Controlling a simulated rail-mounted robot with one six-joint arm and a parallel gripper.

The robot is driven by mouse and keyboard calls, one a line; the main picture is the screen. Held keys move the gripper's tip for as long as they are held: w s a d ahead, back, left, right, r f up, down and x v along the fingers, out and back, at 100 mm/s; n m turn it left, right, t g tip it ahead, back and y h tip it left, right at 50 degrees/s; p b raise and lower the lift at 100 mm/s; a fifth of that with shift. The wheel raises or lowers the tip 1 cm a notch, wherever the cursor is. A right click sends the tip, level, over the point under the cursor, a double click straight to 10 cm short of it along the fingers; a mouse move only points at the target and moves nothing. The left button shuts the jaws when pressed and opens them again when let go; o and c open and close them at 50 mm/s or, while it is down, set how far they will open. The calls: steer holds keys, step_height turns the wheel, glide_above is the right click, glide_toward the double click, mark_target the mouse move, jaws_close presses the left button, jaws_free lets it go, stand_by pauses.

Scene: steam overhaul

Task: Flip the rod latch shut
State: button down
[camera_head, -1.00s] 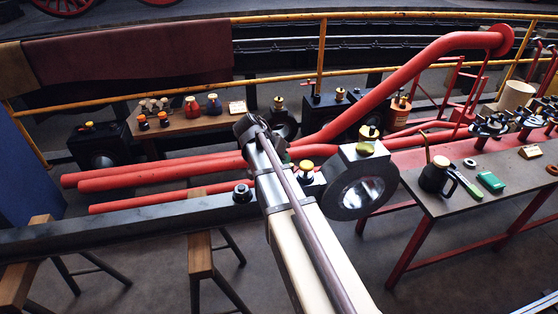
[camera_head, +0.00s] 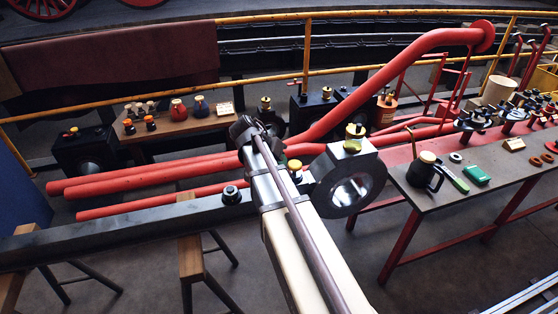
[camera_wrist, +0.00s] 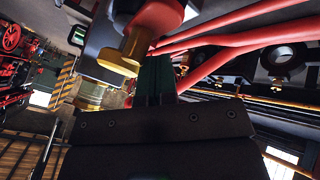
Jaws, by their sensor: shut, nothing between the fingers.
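The dark steel rod (camera_head: 130,230) runs across the head view and ends at the right in a big ring-shaped end (camera_head: 352,186). A brass cup (camera_head: 355,131) stands on top of the ring end. A yellow-topped knob (camera_head: 294,165) sits on the rod just right of my arm. I cannot tell for sure which part is the latch. My gripper (camera_wrist: 155,78) shows dark green fingers, shut and empty, in the wrist view. A brass fitting (camera_wrist: 122,52) with a red part above it is close beside the fingertips; contact is unclear. In the head view my arm hides the fingers.
Red pipes (camera_head: 140,180) run behind the rod. A low wooden bench (camera_head: 175,131) with jars stands behind.

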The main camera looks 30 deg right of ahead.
stand_by(0.4)
steer(key=w+r+p, duration=0.8)
steer(key=w, duration=0.1)
steer(key=shift+w, duration=0.2)
